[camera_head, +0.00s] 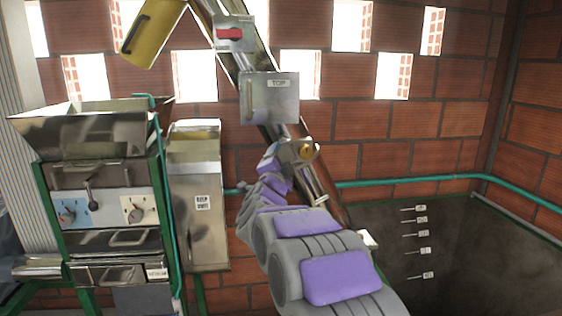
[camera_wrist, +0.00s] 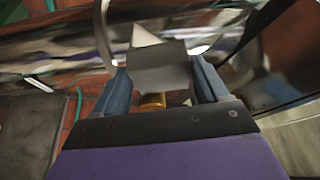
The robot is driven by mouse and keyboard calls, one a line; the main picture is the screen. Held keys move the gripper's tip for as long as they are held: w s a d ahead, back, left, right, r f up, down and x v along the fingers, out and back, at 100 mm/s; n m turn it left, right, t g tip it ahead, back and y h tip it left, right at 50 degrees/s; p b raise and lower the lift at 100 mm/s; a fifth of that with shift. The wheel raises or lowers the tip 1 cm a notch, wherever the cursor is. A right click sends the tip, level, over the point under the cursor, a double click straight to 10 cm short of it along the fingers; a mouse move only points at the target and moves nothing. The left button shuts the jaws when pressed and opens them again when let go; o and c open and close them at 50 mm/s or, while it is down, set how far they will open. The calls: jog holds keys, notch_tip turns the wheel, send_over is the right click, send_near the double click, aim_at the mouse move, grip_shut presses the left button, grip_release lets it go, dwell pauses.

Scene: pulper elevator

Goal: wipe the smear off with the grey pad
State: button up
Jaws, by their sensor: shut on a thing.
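In the head view my gripper (camera_head: 270,158) is small and partly hidden by my arm, in front of the slanted metal elevator trunk (camera_head: 324,190). The pad cannot be made out there. In the wrist view a shiny, streaked metal surface (camera_wrist: 60,60) lies beyond the pad. I cannot tell the smear from reflections, nor whether the pad touches the metal.
The pulper (camera_head: 100,190) and a metal housing (camera_head: 198,205) stand left. A dark tank (camera_head: 470,250) lies right.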

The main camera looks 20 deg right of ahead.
jog(key=shift+w+d, duration=0.1)
jog(key=shift+w, duration=0.2)
jog(key=shift+r, duration=0.2)
jog(key=shift+s+r+p, duration=0.1)
jog(key=shift+r+p, duration=0.3)
jog(key=shift+p, duration=0.05)
jog(key=shift+w+a+f+b, duration=0.1)
jog(key=shift+a+f+b, duration=0.1)
jog(key=shift+f+b, duration=0.3)
jog(key=shift+w+a+f+b, duration=0.1)
jog(key=shift+a+f+b, duration=0.1)
jog(key=shift+f, duration=0.45)
dwell(0.5)
jog(key=shift+r, duration=0.1)
